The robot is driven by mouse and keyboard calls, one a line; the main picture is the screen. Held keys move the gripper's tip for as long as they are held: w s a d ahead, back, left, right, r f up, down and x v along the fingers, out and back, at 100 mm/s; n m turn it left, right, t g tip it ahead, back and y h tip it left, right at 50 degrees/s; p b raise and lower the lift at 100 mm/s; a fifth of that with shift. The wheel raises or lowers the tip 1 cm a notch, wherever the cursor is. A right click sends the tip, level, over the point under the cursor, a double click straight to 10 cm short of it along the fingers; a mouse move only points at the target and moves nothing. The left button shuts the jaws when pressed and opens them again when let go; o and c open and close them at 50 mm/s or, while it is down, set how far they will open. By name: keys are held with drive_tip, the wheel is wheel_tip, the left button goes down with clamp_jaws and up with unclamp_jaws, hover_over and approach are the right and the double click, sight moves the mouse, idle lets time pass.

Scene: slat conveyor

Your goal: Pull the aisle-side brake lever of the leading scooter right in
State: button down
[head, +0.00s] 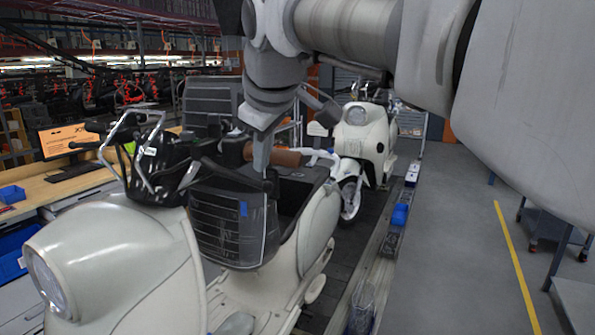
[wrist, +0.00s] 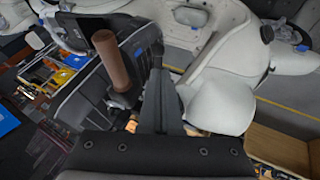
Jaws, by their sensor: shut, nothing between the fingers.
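The leading scooter (head: 120,255) is cream and stands nearest in the head view, its headlight at the lower left. Its aisle-side brown grip (head: 287,158) points right. The brake lever (head: 232,174) looks like a thin dark bar in front of the grip. My gripper (head: 266,172) is shut and empty and points down at the lever's outer part. It crosses in front of the grip's inner end. In the wrist view the brown grip (wrist: 112,62) stands left of my gripper's closed fingers (wrist: 155,52). The lever is not clear there, and I cannot tell whether the fingers touch it.
A second cream scooter (head: 362,135) stands behind on the line. A workbench (head: 75,180) with blue bins is at the left. The aisle floor (head: 465,230), with a yellow line, is open at the right. A dark slatted panel (head: 235,222) sits close below the handlebar.

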drive_tip(key=v, duration=0.6)
drive_tip(key=shift+w+d, duration=0.25)
drive_tip(key=shift+d, duration=0.1)
drive_tip(key=s+d+f+m+h, duration=0.1)
drive_tip(key=s+d+f+m, duration=0.3)
drive_tip(key=f, duration=0.5)
drive_tip(key=s+d+f+m+b, duration=0.1)
drive_tip(key=s+d+f+m, duration=0.3)
drive_tip(key=s+d+f, duration=0.3)
drive_tip(key=s+d+f+m+g+h+b, duration=0.1)
drive_tip(key=s+d+f+m, duration=0.4)
drive_tip(key=d+f, duration=0.5)
drive_tip(key=shift+s+f+h, duration=0.3)
drive_tip(key=shift+s+f, duration=0.45)
drive_tip(key=shift+s, duration=0.1)
